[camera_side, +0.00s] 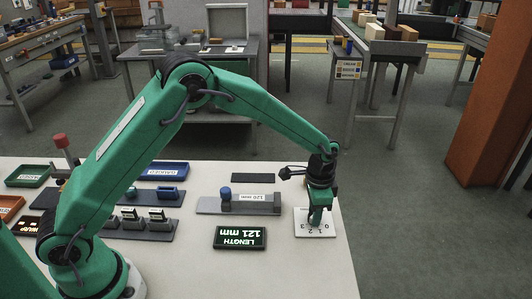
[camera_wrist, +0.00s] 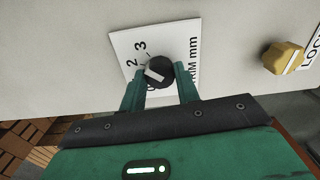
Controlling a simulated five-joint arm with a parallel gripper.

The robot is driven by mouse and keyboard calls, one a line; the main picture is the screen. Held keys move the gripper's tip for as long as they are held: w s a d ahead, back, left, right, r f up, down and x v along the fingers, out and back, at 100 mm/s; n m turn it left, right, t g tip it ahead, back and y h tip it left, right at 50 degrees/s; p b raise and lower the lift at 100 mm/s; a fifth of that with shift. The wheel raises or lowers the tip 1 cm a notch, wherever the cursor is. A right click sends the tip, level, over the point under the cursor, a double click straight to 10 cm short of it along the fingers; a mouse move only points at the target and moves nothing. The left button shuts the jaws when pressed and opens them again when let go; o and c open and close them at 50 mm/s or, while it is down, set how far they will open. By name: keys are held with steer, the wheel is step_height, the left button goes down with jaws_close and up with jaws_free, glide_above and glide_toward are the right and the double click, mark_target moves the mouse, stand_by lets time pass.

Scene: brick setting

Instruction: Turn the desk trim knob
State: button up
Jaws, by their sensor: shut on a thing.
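The trim knob (camera_wrist: 159,72) is a round black knob with a white pointer, on a white plate (camera_wrist: 187,48) marked "mm" with the numbers 2 and 3 showing. The pointer is turned to the lower left in the wrist view. The other end of the scale is partly hidden by my finger. My gripper (camera_wrist: 161,82) is shut on the knob, with one green finger on each side. In the side view, my gripper (camera_side: 318,220) points down onto the plate (camera_side: 336,229) at the desk's right end and hides the knob.
A yellow knob (camera_wrist: 283,58) by a "LOCK" label is right of the plate in the wrist view. A display (camera_side: 240,238) reads "LENGTH 121 mm". A grey fixture (camera_side: 208,205) with a blue knob and a "120 mm" label lies behind it. The desk front is clear.

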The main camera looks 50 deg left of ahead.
steer(key=shift+r+m, duration=0.1)
steer(key=shift+m, duration=1.9)
steer(key=o, duration=1)
steer(key=shift+c, duration=0.2)
step_height(320, 180, up, 7)
steer(key=shift+r, duration=0.35)
steer(key=shift+r, duration=0.1)
